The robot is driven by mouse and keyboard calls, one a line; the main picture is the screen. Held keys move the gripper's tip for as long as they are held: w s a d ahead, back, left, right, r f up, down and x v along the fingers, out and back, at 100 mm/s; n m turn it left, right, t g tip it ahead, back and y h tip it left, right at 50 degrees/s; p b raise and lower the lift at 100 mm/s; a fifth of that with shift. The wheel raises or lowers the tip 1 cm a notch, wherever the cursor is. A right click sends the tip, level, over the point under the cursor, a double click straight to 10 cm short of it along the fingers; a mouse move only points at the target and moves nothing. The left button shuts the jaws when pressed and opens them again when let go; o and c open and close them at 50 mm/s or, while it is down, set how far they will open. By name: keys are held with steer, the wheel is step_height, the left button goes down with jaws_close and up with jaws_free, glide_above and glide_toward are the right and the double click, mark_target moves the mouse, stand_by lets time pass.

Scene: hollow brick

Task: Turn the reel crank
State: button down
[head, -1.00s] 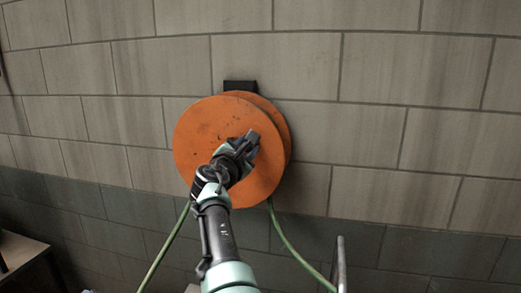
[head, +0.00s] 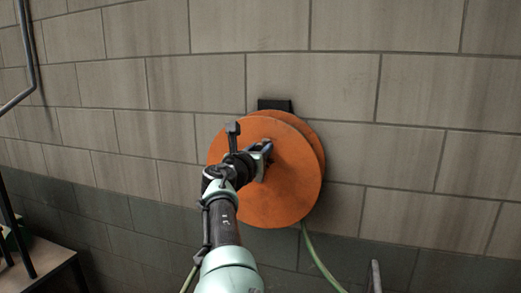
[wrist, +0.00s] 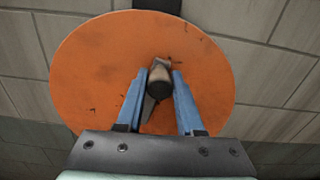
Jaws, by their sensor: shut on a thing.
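The orange reel (head: 290,190) hangs on the block wall from a black bracket (head: 275,104). My gripper (head: 266,152) is in front of the reel's face, near its upper left part, and hides some of it. In the wrist view the reel (wrist: 95,70) fills most of the upper picture. The blue fingers of my gripper (wrist: 161,85) are closed on the crank's dark rounded knob (wrist: 160,82), one finger on each side. A grey piece below the knob, probably the crank arm, shows partly between the fingers.
A green hose (head: 318,258) hangs from the reel. A dark bench (head: 45,272) stands at the lower left, and a dark pipe (head: 30,70) runs at the upper left. A grey post (head: 375,275) stands at the lower right. The wall around the reel is mostly bare.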

steer(key=shift+w+a+f+n, duration=0.1)
steer(key=shift+a+n, duration=0.3)
steer(key=shift+a, duration=0.05)
steer(key=c, duration=0.5)
jaws_free()
steer(key=shift+c, duration=0.2)
